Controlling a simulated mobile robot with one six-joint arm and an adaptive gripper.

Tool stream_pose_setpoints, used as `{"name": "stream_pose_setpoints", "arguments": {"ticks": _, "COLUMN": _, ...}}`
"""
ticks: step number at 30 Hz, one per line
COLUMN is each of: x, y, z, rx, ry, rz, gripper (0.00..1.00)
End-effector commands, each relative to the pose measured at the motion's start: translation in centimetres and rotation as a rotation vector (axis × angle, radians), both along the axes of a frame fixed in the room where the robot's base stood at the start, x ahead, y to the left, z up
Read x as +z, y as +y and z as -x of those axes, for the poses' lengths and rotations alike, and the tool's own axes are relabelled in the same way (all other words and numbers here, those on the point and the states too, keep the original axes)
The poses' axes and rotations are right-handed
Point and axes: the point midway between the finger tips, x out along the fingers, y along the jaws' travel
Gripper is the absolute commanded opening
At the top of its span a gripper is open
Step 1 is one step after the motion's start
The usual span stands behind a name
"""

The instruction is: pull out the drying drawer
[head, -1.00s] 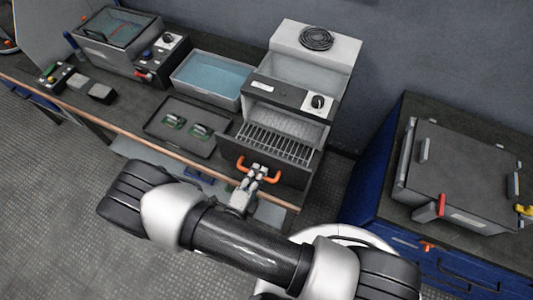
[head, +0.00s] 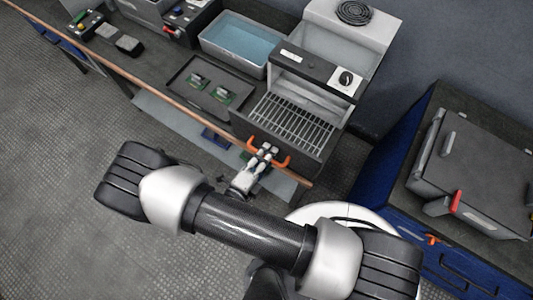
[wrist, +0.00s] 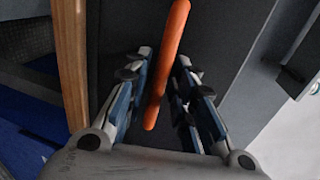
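The drying drawer (head: 318,164) is partly out of the grey oven-like unit (head: 348,105), and its wire rack (head: 295,123) is visible. Its dark front carries an orange bar handle (head: 284,161). My gripper (head: 266,154) is at the middle of this handle. In the wrist view, the orange handle (wrist: 167,65) runs between the two fingers of my gripper (wrist: 164,62), with the fingers closed in on both sides of it. The exact contact is partly hidden.
A dark tray (head: 182,92) with two green boards and a blue-water basin (head: 238,44) stand left of the unit. The bench has a wooden front edge (head: 150,90). A blue cabinet with a grey box (head: 480,170) stands at right. Floor is free at left.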

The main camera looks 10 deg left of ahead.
Motion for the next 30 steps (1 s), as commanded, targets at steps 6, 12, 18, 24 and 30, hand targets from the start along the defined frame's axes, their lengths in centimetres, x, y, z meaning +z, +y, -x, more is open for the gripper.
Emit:
{"name": "stream_pose_setpoints", "arguments": {"ticks": 6, "x": 0.0, "y": 0.0, "z": 0.0, "rx": 0.0, "ry": 0.001, "rz": 0.001, "gripper": 0.31}}
{"name": "stream_pose_setpoints", "arguments": {"ticks": 12, "x": 0.0, "y": 0.1, "z": 0.2, "rx": 0.001, "ry": 0.001, "rz": -0.001, "gripper": 0.31}}
{"name": "stream_pose_setpoints", "arguments": {"ticks": 18, "x": 0.5, "y": 1.1, "z": 2.5, "rx": 0.007, "ry": 0.0, "rz": -0.002, "gripper": 0.31}}
{"name": "stream_pose_setpoints", "arguments": {"ticks": 24, "x": 1.4, "y": 2.6, "z": 6.6, "rx": 0.008, "ry": 0.002, "rz": -0.003, "gripper": 0.31}}
{"name": "stream_pose_setpoints", "arguments": {"ticks": 30, "x": 2.1, "y": 3.6, "z": 9.7, "rx": 0.004, "ry": 0.001, "rz": -0.002, "gripper": 0.31}}
